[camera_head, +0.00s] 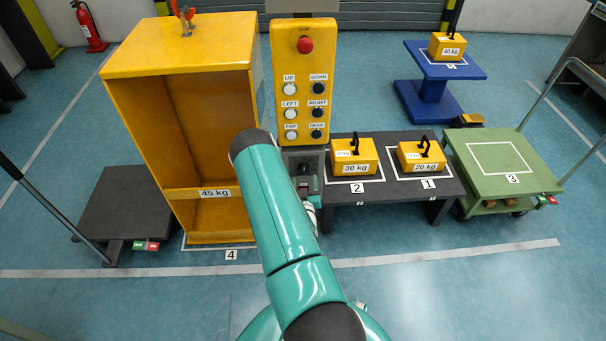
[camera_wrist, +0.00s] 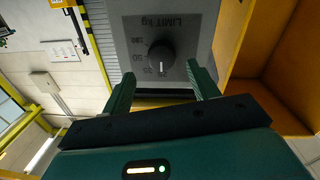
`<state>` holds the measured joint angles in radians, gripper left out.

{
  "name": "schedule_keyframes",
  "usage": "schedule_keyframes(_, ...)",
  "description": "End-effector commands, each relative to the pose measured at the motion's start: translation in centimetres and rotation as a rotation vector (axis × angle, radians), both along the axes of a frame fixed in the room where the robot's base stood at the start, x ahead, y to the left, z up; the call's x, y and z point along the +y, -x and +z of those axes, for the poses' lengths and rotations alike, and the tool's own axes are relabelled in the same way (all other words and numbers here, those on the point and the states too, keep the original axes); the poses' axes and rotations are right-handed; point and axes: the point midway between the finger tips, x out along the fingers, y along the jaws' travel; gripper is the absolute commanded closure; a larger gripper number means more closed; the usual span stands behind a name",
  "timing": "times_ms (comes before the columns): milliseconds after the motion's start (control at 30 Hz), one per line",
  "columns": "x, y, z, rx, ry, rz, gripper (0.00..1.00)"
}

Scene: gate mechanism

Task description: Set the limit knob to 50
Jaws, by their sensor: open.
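The limit knob (camera_wrist: 161,56) is a round black dial on a grey panel (camera_wrist: 190,30) marked "LIMIT kg", seen upside down in the wrist view. Its white pointer line points down in that picture, towards small, hard-to-read markings below the knob. The "50" mark is at the knob's left. My gripper (camera_wrist: 161,68) is open, with one teal finger on each side below the knob; I cannot tell how far they are from the panel. In the head view the knob (camera_head: 303,168) shows dark below the button box, and my arm hides most of my gripper.
The yellow button box (camera_head: 304,62) stands above the knob panel. A yellow cabinet marked 45 kg (camera_head: 178,194) stands close at its left. A dark table (camera_head: 385,187) with 30 kg (camera_head: 354,160) and 20 kg (camera_head: 422,157) weights is at its right. The front floor is clear.

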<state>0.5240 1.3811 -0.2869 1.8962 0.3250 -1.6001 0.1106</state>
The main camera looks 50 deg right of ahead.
Motion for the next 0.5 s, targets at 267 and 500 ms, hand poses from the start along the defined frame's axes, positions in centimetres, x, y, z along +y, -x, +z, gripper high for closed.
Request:
schedule_keyframes(267,-3.0,-2.7,0.0,-0.001,0.001,0.002,0.40)
schedule_keyframes(500,-3.3,-3.1,0.0,0.000,0.000,0.003,0.40)
